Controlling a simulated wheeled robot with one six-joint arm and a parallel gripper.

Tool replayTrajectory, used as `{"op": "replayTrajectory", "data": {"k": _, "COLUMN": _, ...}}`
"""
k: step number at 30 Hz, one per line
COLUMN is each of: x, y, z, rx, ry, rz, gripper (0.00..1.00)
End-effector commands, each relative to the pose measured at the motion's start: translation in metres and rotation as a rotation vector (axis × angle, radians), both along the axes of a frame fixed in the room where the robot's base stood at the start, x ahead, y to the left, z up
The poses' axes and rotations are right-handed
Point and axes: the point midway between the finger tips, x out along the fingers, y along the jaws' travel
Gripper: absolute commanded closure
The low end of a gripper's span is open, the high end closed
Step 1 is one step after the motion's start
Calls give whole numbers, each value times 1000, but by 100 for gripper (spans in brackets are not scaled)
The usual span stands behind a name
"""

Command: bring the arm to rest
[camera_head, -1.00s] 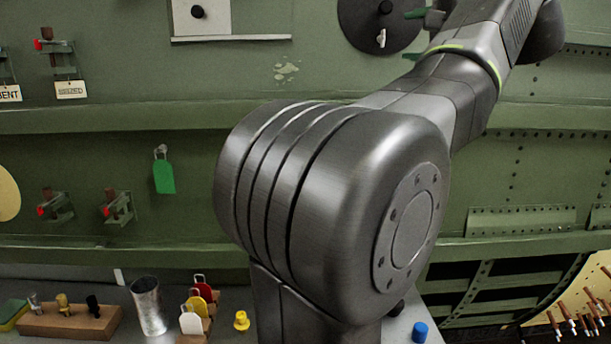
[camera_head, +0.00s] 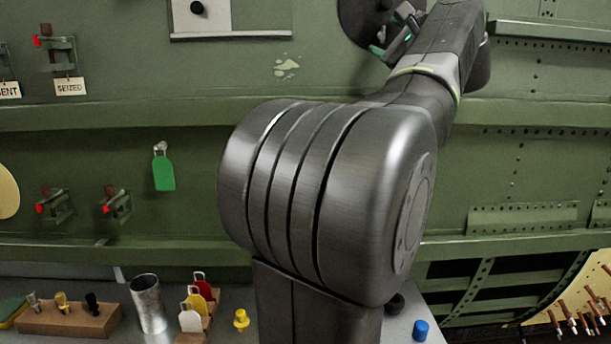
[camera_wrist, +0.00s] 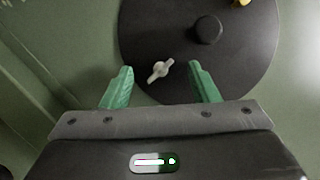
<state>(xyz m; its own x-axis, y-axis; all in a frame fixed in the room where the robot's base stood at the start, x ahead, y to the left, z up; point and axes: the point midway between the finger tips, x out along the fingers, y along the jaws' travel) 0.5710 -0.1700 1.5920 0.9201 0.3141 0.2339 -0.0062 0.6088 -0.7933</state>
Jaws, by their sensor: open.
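My gripper (camera_wrist: 160,84) is open in the wrist view, with its two green fingers apart and nothing between them. Ahead of the fingers is a dark round plate (camera_wrist: 228,66) on the green wall. It carries a small pale wing-shaped fastener (camera_wrist: 160,70), which appears between and beyond the fingertips, and a black knob (camera_wrist: 208,29). In the head view my gripper (camera_head: 392,38) is at the top, in front of the dark round plate (camera_head: 356,14) and partly covering it. My arm fills the middle of the head view and hides the wall behind it.
A grey bench at the bottom holds a wooden block (camera_head: 66,318), a metal cup (camera_head: 148,304), coloured tags (camera_head: 190,318), a yellow plug (camera_head: 241,319) and a blue cap (camera_head: 420,330). Clamps and a green tag (camera_head: 163,172) are on the wall. Green ribs (camera_head: 100,118) jut out.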

Motion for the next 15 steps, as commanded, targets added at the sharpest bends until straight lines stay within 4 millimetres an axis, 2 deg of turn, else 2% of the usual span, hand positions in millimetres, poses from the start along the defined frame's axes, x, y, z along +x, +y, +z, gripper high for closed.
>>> {"op": "replayTrajectory", "data": {"k": 9, "x": -1, "y": 4, "z": 0, "rx": 359, "ry": 6, "rz": 3, "gripper": 45}}
{"op": "replayTrajectory", "data": {"k": 15, "x": 0, "y": 3, "z": -1, "rx": 451, "ry": 6, "rz": 1, "gripper": 45}}
